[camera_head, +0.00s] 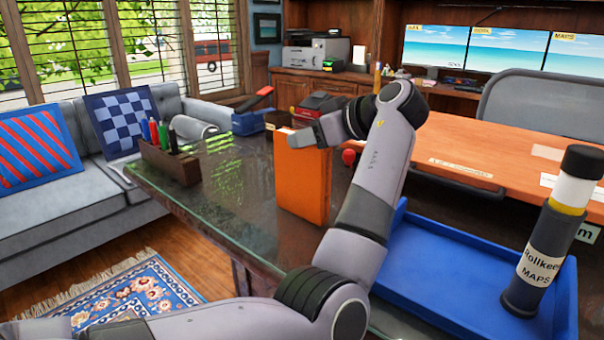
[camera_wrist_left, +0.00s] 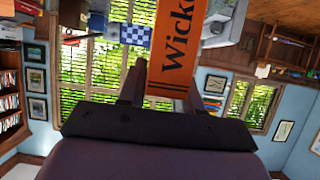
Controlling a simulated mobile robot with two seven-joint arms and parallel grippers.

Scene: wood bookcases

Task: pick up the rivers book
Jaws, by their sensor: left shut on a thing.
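An orange book (camera_head: 302,185) is upright at the dark glass-topped table (camera_head: 225,215), in the middle of the head view. I cannot tell whether its lower edge touches the glass. My left gripper (camera_head: 303,137) is shut on its upper part. In the left wrist view the orange book (camera_wrist_left: 172,52) sits between the two fingers of my left gripper (camera_wrist_left: 163,88), with dark lettering starting "Wicke". The word "rivers" is not readable on it. My right gripper is not in view.
A blue tray (camera_head: 440,262) lies to the right, with a dark "Rollkeeper MAPS" tube (camera_head: 545,235) upright at its right side. A pen holder (camera_head: 170,160) stands at the table's left. An orange-topped desk (camera_head: 500,155) is behind. Bare glass lies left of the book.

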